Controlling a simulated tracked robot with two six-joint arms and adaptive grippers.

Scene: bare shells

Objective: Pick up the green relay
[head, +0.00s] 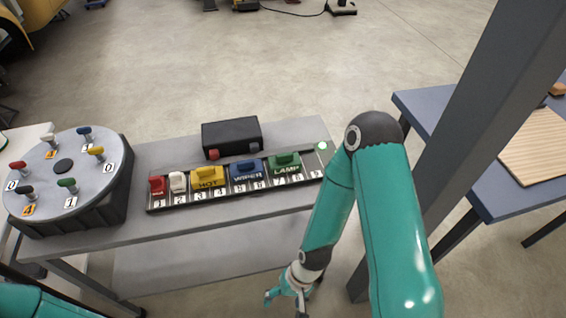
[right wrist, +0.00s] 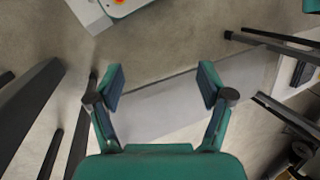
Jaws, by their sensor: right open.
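The green relay (head: 285,161), lettered LAMP, sits in the numbered rail (head: 223,190) on the grey table, right of the blue WIPER relay. My right gripper (head: 287,299) is low at the front of the table, below and in front of the rail, well apart from the relay. In the right wrist view its two fingers are spread and empty (right wrist: 162,85), with a grey slab and floor beyond them. I cannot make out the relay in the right wrist view. Part of my left arm shows at the bottom left of the head view; its gripper is out of view.
The rail also holds red (head: 157,186), white (head: 178,182), yellow HOT (head: 208,178) and blue WIPER (head: 246,170) relays. A black box (head: 231,133) stands behind them. A round dial plate (head: 45,172) is left. A grey post (head: 480,130) and blue table (head: 430,108) are right.

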